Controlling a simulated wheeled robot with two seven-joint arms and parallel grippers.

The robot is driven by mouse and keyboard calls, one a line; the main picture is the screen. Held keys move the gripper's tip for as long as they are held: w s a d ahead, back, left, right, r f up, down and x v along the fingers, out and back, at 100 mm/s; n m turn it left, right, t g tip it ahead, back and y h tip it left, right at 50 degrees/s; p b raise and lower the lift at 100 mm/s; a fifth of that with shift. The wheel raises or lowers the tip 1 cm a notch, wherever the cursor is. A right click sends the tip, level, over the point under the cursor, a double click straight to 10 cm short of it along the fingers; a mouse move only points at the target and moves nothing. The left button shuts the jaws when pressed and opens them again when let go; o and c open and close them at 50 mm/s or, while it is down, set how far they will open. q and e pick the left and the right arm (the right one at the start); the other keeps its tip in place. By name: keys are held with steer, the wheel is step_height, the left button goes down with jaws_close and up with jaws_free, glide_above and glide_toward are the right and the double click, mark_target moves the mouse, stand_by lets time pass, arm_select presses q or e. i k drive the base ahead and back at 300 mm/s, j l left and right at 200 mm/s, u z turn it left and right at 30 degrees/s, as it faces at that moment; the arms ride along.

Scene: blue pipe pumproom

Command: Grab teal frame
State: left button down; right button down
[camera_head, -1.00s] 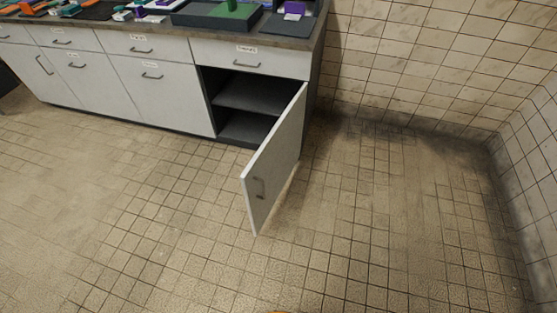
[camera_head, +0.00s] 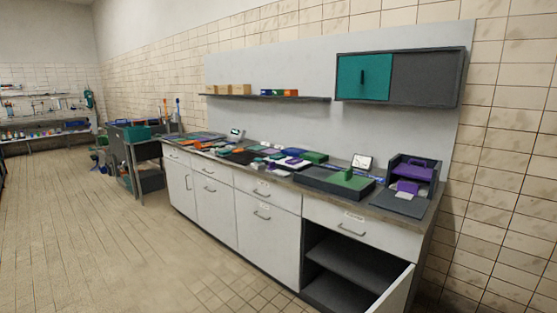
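I cannot make out for certain which thing is the teal frame. Small teal or green pieces lie among the many coloured parts on the counter (camera_head: 398,207), too small to tell apart. The wall cabinet (camera_head: 428,78) above has a teal sliding panel (camera_head: 362,78) on its left half. A teal bin (camera_head: 136,133) stands on the cart at the left. Neither of my grippers is in view.
The lower right cupboard (camera_head: 342,262) stands open, its white door (camera_head: 394,296) sticking out at the bottom right. A dark tray with a green block (camera_head: 350,180) and a dark holder with purple parts (camera_head: 407,188) stand on the counter. The tiled floor (camera_head: 100,230) at left is clear.

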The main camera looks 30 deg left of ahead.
mark_target(277, 158)
steer(key=i+j, duration=0.3)
steer(key=i+j+z, duration=0.1)
steer(key=i+j, duration=0.25)
steer(key=j, duration=0.2)
steer(key=i+j, duration=0.3)
steer(key=j, duration=0.15)
steer(key=i+j+z, duration=0.1)
steer(key=i+j, duration=0.2)
steer(key=j, duration=0.15)
steer(key=i+j, duration=0.3)
steer(key=j, duration=0.15)
